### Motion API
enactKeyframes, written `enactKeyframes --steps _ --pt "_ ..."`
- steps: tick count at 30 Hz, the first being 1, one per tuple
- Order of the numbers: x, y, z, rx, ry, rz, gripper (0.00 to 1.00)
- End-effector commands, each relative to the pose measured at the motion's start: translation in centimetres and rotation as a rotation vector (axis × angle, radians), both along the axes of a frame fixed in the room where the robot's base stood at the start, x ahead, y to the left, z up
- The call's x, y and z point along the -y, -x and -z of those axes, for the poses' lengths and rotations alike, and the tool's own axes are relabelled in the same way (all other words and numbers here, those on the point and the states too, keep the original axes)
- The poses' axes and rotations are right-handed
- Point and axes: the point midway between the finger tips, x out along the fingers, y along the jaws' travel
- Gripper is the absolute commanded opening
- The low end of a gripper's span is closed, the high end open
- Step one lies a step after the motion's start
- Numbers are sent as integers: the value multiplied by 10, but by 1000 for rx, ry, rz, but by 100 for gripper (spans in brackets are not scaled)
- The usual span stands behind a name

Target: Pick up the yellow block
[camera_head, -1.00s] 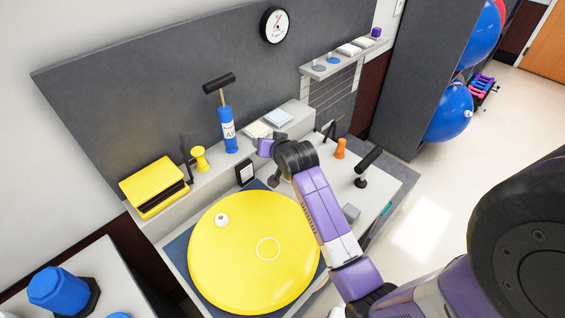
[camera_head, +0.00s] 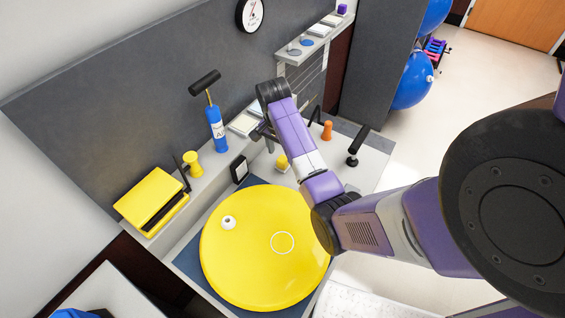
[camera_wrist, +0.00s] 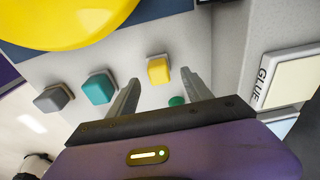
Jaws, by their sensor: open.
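The yellow block (camera_wrist: 158,70) sits on a light surface in the wrist view, between the lines of my two fingers and just past their tips. It also shows in the head view (camera_head: 282,162), left of my forearm, on the light bench. My gripper (camera_wrist: 161,80) is open and nothing is between its fingers. In the head view my gripper (camera_head: 264,133) is small and partly hidden by my wrist. How high it is above the bench I cannot tell exactly.
A teal block (camera_wrist: 98,87) and a grey block (camera_wrist: 53,98) stand left of the yellow one in the wrist view. A large yellow disc (camera_head: 265,270) lies in front. An orange peg (camera_head: 327,130), black-handled post (camera_head: 357,145) and blue pump (camera_head: 215,130) stand around.

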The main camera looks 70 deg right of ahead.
Motion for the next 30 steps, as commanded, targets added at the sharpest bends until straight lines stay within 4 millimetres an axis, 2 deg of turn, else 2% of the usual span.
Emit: enactKeyframes --steps 10,19,27,28,30 --pt "7 5 43 -1 -1 -2 58" --pt "7 4 48 1 1 -2 58" --pt "7 4 48 1 1 -2 5" --pt "7 4 48 1 1 -2 0" --pt "7 4 47 1 1 -2 0"
